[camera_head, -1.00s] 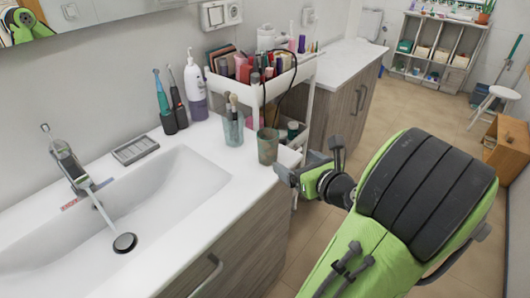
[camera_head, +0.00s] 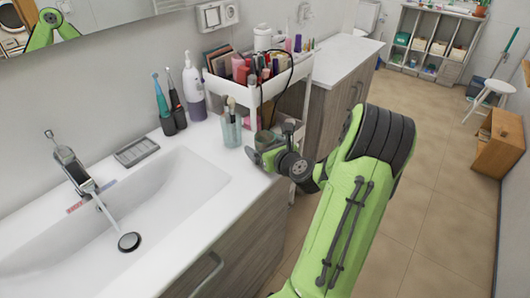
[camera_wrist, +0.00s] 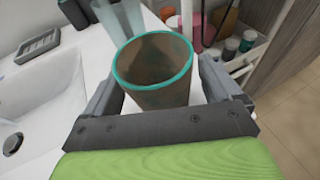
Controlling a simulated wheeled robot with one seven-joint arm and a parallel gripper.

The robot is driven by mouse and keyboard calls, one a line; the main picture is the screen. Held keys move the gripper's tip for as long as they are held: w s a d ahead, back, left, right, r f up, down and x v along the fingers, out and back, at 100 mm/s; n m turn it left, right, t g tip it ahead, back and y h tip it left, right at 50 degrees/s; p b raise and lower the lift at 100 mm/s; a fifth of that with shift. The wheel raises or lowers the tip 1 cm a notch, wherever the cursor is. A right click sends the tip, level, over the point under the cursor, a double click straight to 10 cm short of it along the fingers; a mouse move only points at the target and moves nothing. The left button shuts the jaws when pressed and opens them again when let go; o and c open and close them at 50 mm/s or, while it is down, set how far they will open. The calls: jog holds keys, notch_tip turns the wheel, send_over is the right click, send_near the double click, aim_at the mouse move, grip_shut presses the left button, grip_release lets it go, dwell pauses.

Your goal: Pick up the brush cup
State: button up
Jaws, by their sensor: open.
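A brown cup with a teal rim (camera_wrist: 155,72) stands upright and looks empty; in the head view it is mostly hidden behind my gripper. A clear bluish cup (camera_head: 231,132) holding brushes stands just left of it on the counter, and part of it shows in the wrist view (camera_wrist: 120,18). My gripper (camera_wrist: 162,92) is open, with one finger on each side of the brown cup. Whether the fingers touch it cannot be told. In the head view my gripper (camera_head: 268,147) is at the counter's right end.
A white cart (camera_head: 291,85) full of cosmetics stands close behind the cups. Two electric toothbrushes (camera_head: 170,112), a pump bottle (camera_head: 193,92) and a soap dish (camera_head: 137,151) are on the counter to the left. The sink (camera_head: 150,215) is in front.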

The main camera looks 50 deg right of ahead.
jog(key=c, duration=1)
jog(key=shift+c, duration=0.5)
jog(key=shift+r, duration=0.15)
